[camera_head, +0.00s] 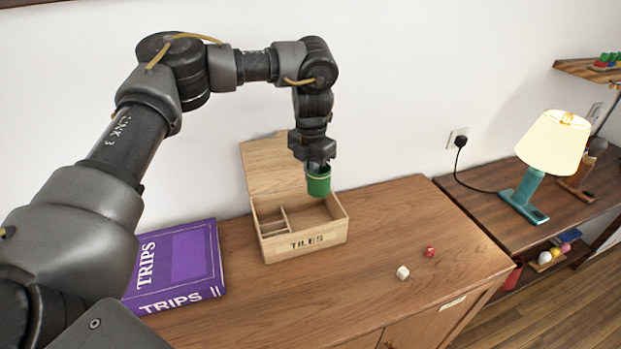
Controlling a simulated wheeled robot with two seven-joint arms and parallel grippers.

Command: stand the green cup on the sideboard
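The green cup (319,184) is upright in the head view, above the right part of the open wooden box marked TILES. My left gripper (317,168) points down at the cup's rim and appears shut on it, though the fingertips are small and partly hidden by the rim. The cup looks held in the air, with the box's inside showing below and beside it. The sideboard (340,297) is the brown wooden cabinet beneath, and its top carries the box. My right gripper is not in view.
The TILES box (305,242) has its lid raised against the wall. A white die (403,272) and red die (430,252) lie right. A lamp (545,150) stands on the neighbouring shelf. The sideboard's front middle is clear.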

